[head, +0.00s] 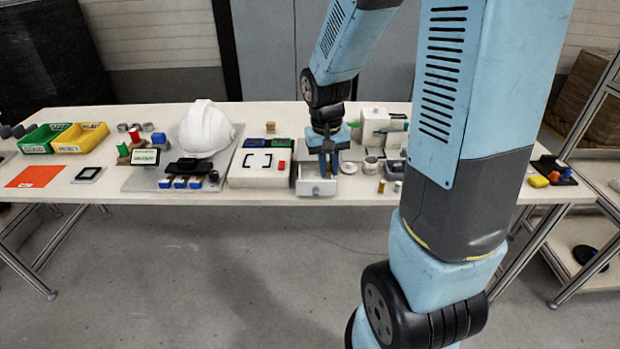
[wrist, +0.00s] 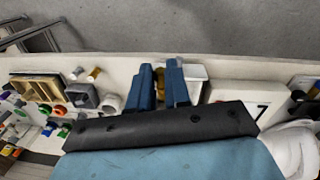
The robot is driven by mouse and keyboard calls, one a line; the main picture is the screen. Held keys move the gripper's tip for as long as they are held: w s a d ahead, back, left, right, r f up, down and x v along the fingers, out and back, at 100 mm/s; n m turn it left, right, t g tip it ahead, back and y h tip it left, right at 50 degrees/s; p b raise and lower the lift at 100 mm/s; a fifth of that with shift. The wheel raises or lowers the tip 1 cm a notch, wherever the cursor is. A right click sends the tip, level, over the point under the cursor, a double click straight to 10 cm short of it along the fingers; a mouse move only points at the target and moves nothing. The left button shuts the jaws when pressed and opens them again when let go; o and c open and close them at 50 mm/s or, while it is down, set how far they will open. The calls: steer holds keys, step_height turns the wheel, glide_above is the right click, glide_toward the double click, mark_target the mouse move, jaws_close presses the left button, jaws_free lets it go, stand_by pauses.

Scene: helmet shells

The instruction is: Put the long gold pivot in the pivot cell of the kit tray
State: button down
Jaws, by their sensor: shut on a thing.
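My gripper (head: 328,165) is above the open white drawer (head: 316,187) at the front of the table. In the wrist view its two blue fingers (wrist: 161,86) are shut on a gold piece, the long gold pivot (wrist: 160,76), which is partly hidden between them. The pivot's lower end and its exact tilt cannot be made out. The drawer also shows beside the fingers in the wrist view (wrist: 197,75). A tan compartmented tray (wrist: 66,97), apparently the kit tray, lies at the left of the wrist view. I cannot tell which compartment is the pivot cell.
A grey block with a round opening (wrist: 82,96) and a white ring (wrist: 110,102) lie between tray and gripper. A white box (head: 258,180) and helmet (head: 206,128) stand left.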

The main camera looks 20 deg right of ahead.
steer(key=w+f, duration=0.1)
steer(key=w, duration=0.1)
steer(key=w+f, duration=0.1)
steer(key=w, duration=0.1)
steer(key=w+f, duration=0.1)
steer(key=w, duration=0.1)
steer(key=shift+w+a, duration=0.15)
steer(key=shift+w, duration=0.25)
steer(key=w+f, duration=0.3)
steer(key=f, duration=0.1)
steer(key=shift+w, duration=0.35)
steer(key=shift+w+a+f, duration=0.1)
steer(key=shift+w+f, duration=0.4)
steer(key=shift+f, duration=0.05)
steer(key=shift+w+f, duration=0.25)
steer(key=shift+f, duration=0.1)
steer(key=shift+w+f, duration=0.15)
steer(key=shift+f, duration=0.65)
steer(key=shift+w+f, duration=0.1)
steer(key=shift+f, duration=0.7)
steer(key=shift+f, duration=0.25)
steer(key=c, duration=1.1)
jaws_free()
